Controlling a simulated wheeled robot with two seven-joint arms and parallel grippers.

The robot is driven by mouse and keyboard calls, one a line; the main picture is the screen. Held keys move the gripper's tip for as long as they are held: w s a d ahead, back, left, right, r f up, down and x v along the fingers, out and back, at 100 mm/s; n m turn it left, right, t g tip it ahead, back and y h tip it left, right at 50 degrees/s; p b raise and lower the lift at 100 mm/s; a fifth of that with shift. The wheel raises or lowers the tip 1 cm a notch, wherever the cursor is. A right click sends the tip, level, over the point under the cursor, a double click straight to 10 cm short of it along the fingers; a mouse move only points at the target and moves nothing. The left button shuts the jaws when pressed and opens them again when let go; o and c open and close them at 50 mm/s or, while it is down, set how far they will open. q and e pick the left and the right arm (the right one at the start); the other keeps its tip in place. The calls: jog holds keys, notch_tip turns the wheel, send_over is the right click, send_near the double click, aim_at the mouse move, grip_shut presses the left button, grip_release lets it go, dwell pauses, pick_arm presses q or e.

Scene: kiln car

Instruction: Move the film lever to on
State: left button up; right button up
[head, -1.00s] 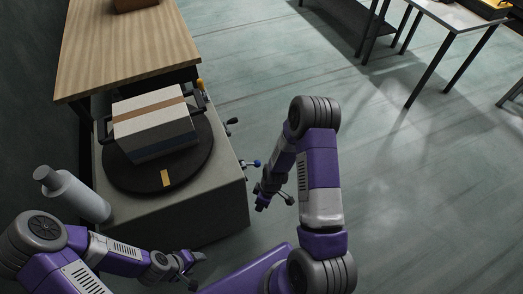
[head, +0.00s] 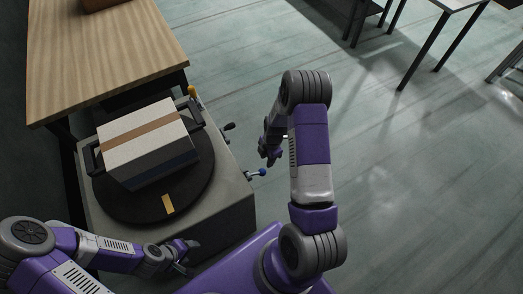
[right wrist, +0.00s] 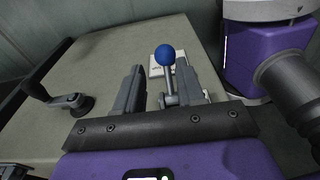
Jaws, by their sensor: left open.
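A lever with a blue ball knob (head: 262,172) sticks out from the right side of the grey turntable machine (head: 232,205). No lettering on it can be read. In the right wrist view the blue knob (right wrist: 165,55) stands on a thin grey stem in front of a white plate (right wrist: 168,64). My right gripper (head: 270,158) is close to the lever. Its fingers (right wrist: 160,88) are open, one on each side of the stem in the picture; I cannot tell whether they touch it. My left gripper (head: 184,256) is open and empty at the machine's near side.
A white box with a brown stripe (head: 145,135) sits on the black turntable (head: 125,205). A black crank lever (head: 229,127) and a yellow knob (head: 192,90) lie further back. A wooden table (head: 110,50) stands behind.

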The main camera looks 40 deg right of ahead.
jog(key=shift+s+a+f+b, duration=0.1)
jog(key=shift+a+f+b, duration=0.1)
jog(key=shift+f+b, duration=0.9)
jog(key=shift+s+a+f+b, duration=0.15)
jog(key=shift+f+b, duration=0.4)
jog(key=shift+f, duration=1.1)
jog(key=shift+w+a+f+b, duration=0.1)
jog(key=shift+a+f+b, duration=0.1)
jog(key=shift+f+b, duration=0.9)
jog(key=shift+s+f, duration=0.1)
jog(key=shift+f, duration=0.4)
jog(key=shift+c, duration=0.4)
